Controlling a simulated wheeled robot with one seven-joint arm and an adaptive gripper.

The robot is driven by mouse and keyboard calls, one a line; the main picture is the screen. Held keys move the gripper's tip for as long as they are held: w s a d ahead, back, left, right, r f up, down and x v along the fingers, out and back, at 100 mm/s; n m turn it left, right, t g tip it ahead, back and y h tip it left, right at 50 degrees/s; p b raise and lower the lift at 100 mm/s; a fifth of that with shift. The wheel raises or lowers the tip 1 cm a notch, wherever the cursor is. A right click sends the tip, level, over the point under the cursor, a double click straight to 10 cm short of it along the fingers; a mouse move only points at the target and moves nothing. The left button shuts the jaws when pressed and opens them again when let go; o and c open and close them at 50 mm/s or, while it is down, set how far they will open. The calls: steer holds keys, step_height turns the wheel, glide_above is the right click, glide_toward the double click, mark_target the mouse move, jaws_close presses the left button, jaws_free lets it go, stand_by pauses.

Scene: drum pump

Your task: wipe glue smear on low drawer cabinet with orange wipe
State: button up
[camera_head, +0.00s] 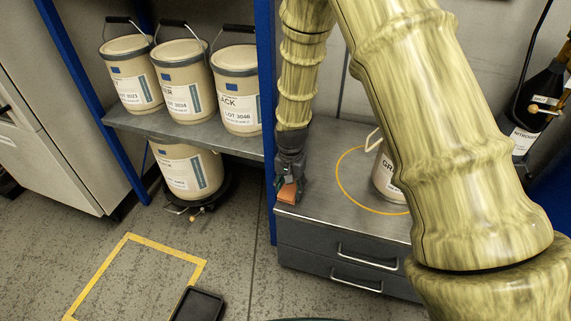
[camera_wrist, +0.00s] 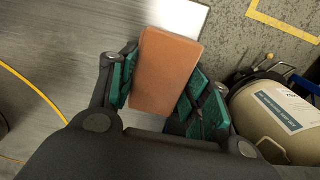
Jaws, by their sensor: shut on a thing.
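My gripper (camera_head: 290,178) is shut on the orange wipe (camera_head: 288,192), a flat orange-brown block. In the wrist view the wipe (camera_wrist: 164,72) sits between the green-padded fingers of my gripper (camera_wrist: 160,88). The low drawer cabinet (camera_head: 325,222) has a grey metal top and two drawers with handles. The gripper holds the wipe at the left end of the cabinet top, near the blue post; I cannot tell whether it touches the surface. A pale, shiny patch (camera_wrist: 180,15) shows on the top beyond the wipe in the wrist view. I cannot make out a glue smear for certain.
A bucket (camera_head: 385,176) stands inside a yellow ring (camera_head: 345,187) on the cabinet top, partly behind my arm. A blue post (camera_head: 266,100) rises at the cabinet's left. Several buckets (camera_head: 183,85) stand on a shelf. A black bottle (camera_head: 535,105) is at right.

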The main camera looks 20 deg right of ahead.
steer(key=shift+w+a+r+p, duration=0.2)
steer(key=shift+r+p, duration=0.15)
steer(key=shift+p, duration=0.1)
step_height(320, 180, up, 4)
steer(key=shift+s+d+f+p, duration=0.15)
steer(key=shift+f+p, duration=0.1)
steer(key=shift+p, duration=0.9)
step_height(320, 180, up, 4)
steer(key=p, duration=0.4)
